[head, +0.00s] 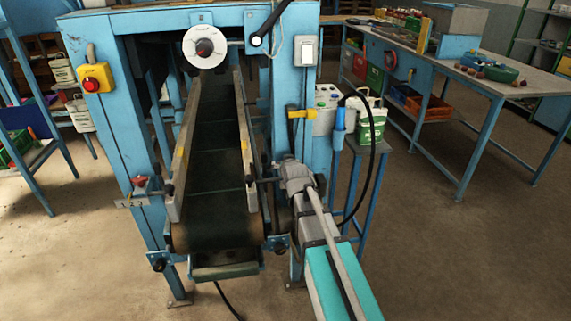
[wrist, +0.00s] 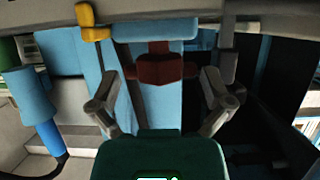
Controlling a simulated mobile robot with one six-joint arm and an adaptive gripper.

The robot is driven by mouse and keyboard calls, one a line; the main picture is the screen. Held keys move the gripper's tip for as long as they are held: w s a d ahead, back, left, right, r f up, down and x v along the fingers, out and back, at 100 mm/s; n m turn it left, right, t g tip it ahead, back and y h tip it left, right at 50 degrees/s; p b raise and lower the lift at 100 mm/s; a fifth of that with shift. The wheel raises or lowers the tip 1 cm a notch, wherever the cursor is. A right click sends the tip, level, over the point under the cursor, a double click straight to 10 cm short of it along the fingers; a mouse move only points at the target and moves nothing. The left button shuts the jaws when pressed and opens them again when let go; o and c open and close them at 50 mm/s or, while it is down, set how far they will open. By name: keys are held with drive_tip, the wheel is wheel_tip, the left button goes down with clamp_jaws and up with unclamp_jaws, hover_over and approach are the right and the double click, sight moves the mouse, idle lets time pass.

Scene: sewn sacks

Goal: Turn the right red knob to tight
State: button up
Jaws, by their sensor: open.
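The right red knob (wrist: 158,68) shows dark red in the wrist view, in front of a blue post. My gripper (wrist: 160,82) is open, with one finger to each side of this knob. I cannot tell whether either finger touches it. In the head view my gripper (head: 287,168) is at the right side of the conveyor's near end, and it and my arm hide the right knob. The left red knob (head: 140,181) shows on the left leg of the blue frame.
The conveyor belt (head: 215,185) runs between two side rails. A yellow clamp lever (head: 300,114) and a blue-handled tool (head: 340,120) are just beyond my gripper, with a black hose (head: 386,150) looping down. A workbench (head: 480,83) stands at the back right.

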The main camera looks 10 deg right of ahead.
drive_tip(key=shift+d+n+g+y, duration=0.15)
drive_tip(key=shift+n+g+y, duration=0.25)
drive_tip(key=shift+n+y, duration=1.85)
drive_tip(key=shift+w+n+g+y, duration=0.1)
drive_tip(key=shift+n+g+y, duration=0.4)
drive_tip(key=shift+n+y, duration=0.55)
drive_tip(key=shift+w+d+n+g+y, duration=0.1)
drive_tip(key=shift+n+g+y, duration=1.45)
drive_tip(key=shift+n, duration=0.15)
drive_tip(key=shift+w+d+n+g+y, duration=0.1)
drive_tip(key=shift+n+g+y, duration=1.4)
drive_tip(key=shift+n, duration=0.2)
drive_tip(key=p+v, duration=0.5)
drive_tip(key=v, duration=0.8)
drive_tip(key=s+a+f+m+g+h+p, duration=0.4)
drive_tip(key=s+a+m+h, duration=0.1)
drive_tip(key=s+a, duration=0.5)
drive_tip(key=s+a+m+g+h+p, duration=0.1)
drive_tip(key=s+a+m+h, duration=0.1)
drive_tip(key=s, duration=0.5)
drive_tip(key=s+a+m+h+p, duration=0.2)
drive_tip(key=s+m+h, duration=0.3)
drive_tip(key=s+m, duration=0.1)
drive_tip(key=shift+s+g+p, duration=0.3)
drive_tip(key=shift+s+g, duration=0.05)
drive_tip(key=shift+s, duration=0.5)
drive_tip(key=shift+r, duration=0.1)
